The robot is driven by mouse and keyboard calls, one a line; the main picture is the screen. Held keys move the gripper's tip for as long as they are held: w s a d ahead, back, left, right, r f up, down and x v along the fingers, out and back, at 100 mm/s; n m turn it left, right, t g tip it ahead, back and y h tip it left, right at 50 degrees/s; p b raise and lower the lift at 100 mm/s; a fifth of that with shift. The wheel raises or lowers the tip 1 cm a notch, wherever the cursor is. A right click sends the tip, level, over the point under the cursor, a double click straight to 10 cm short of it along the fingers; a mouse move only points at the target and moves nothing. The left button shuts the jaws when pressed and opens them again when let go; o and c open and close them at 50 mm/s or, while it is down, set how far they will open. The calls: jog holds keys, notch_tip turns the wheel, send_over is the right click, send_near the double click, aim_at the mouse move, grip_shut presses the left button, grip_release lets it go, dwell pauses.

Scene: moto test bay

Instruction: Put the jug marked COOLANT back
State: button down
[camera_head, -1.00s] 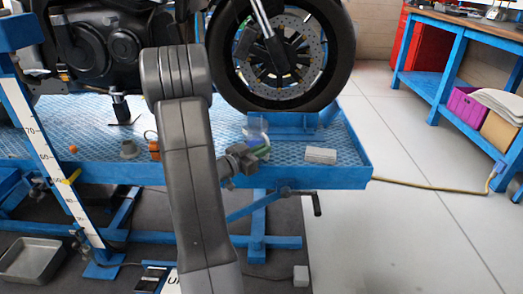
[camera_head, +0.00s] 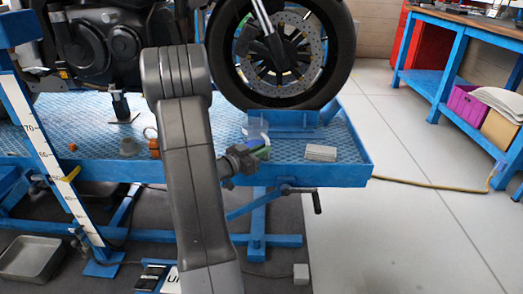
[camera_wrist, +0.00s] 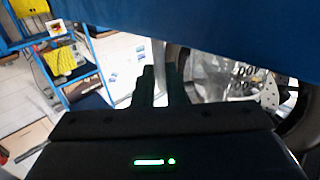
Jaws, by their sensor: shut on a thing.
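A small translucent jug (camera_head: 258,127) with a green patch low on it shows in the head view, just beyond my gripper (camera_head: 245,158). It appears against the front of the blue lift platform (camera_head: 340,178). My gripper is shut on the jug; the grip itself is mostly hidden. In the wrist view my gripper's dark fingers (camera_wrist: 161,86) are close together, with a blurred clear shape (camera_wrist: 212,85) to their right.
A motorcycle wheel (camera_head: 340,50) stands behind on the platform. A blue workbench (camera_head: 430,84) stands at right. The floor between is open, crossed by a yellow cable (camera_head: 430,187).

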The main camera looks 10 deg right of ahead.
jog(key=c, duration=1.4)
grip_release()
jog(key=p+v, duration=0.4)
jog(key=v, duration=1)
jog(key=shift+d, duration=0.15)
